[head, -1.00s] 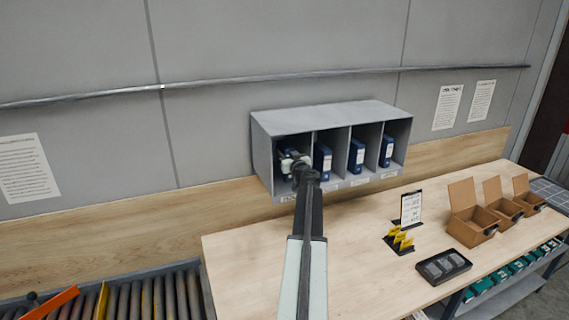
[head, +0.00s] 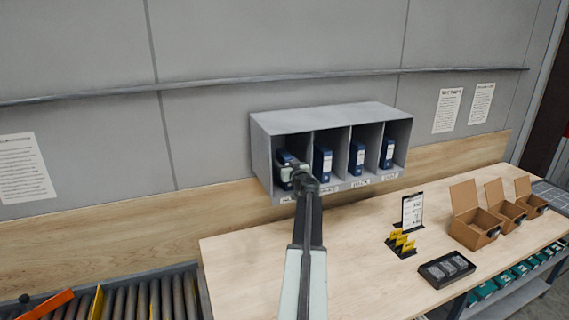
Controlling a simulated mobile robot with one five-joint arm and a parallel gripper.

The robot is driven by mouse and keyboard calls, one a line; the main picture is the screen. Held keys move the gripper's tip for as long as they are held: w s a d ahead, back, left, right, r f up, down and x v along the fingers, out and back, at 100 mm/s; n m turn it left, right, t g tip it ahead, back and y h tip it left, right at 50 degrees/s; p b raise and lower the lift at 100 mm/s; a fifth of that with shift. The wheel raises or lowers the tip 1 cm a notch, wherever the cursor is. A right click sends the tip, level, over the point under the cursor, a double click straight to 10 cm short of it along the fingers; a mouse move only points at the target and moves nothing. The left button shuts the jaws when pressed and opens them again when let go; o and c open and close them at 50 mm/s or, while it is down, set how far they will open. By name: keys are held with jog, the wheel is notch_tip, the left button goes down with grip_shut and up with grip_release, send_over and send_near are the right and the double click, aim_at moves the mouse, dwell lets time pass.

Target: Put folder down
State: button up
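A grey shelf unit (head: 335,115) with several compartments stands against the wall at the back of the wooden bench. My gripper (head: 288,173) is at the mouth of its leftmost compartment. A blue folder (head: 284,157) shows in that compartment, just behind and above my gripper, and looks slightly tilted. My gripper overlaps the folder's front and hides much of it. I cannot tell whether the fingers grip the folder or are apart from it, nor whether its base touches the compartment floor.
Blue folders (head: 323,162), (head: 356,158), (head: 387,153) stand upright in the other compartments. The bench (head: 250,255) holds open cardboard boxes (head: 473,229), a dark tray (head: 447,268), yellow cards (head: 400,241) and a sign (head: 411,211). A roller conveyor (head: 150,299) is at lower left.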

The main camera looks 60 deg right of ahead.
jog(key=shift+r, duration=0.3)
jog(key=v, duration=1.2)
jog(key=shift+s+f, duration=0.1)
jog(key=shift+f, duration=0.1)
